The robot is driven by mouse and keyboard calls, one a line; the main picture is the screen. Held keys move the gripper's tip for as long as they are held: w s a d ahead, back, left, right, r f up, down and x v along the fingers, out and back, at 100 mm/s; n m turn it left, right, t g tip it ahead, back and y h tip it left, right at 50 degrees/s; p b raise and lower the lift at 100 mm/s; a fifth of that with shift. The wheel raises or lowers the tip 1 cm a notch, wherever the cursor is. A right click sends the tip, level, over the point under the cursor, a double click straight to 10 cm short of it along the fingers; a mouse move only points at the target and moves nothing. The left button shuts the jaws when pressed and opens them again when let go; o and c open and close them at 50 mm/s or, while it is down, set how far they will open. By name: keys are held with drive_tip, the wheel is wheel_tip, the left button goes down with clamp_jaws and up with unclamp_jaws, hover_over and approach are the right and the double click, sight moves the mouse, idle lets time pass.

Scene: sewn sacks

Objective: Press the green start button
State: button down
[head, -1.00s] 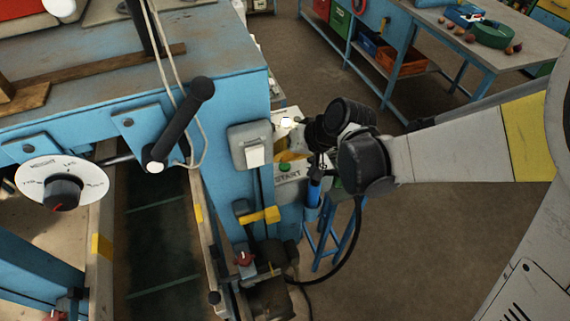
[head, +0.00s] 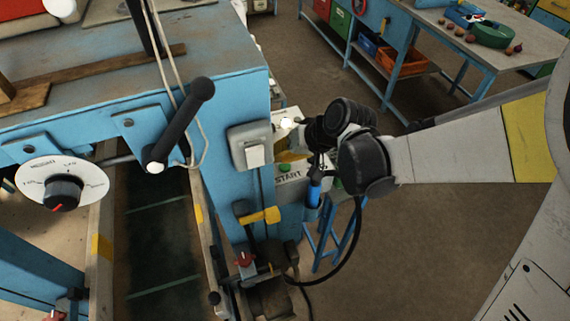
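The green start button (head: 284,167) sits on a grey control box just right of the blue machine post, above a label reading START (head: 289,175). Only a small part of the button shows. My gripper (head: 312,138) is at the box, above and to the right of the button, at the end of my black-jointed wrist. Its fingers are small and mostly hidden by the wrist, so I cannot tell whether they are open or whether they touch the button.
A grey box with a white rocker switch (head: 255,154) is on the blue post (head: 228,100), left of the button. A yellow lever (head: 259,216) is below it. A black crank handle (head: 182,120) and a dial (head: 62,184) are further left. A workbench (head: 530,45) stands at the back right.

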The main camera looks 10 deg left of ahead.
sight(281, 165)
drive_tip(key=shift+f, duration=0.2)
drive_tip(key=shift+f+b, duration=0.3)
drive_tip(key=shift+b, duration=0.2)
drive_tip(key=shift+f+b, duration=0.4)
drive_tip(key=shift+b, duration=0.05)
idle(0.3)
idle(0.4)
drive_tip(key=shift+r+p, duration=0.65)
drive_tip(key=shift+r, duration=0.25)
drive_tip(key=shift+r, duration=0.1)
drive_tip(key=shift+r+p, duration=1.8)
drive_tip(key=shift+r, duration=0.6)
idle(1.6)
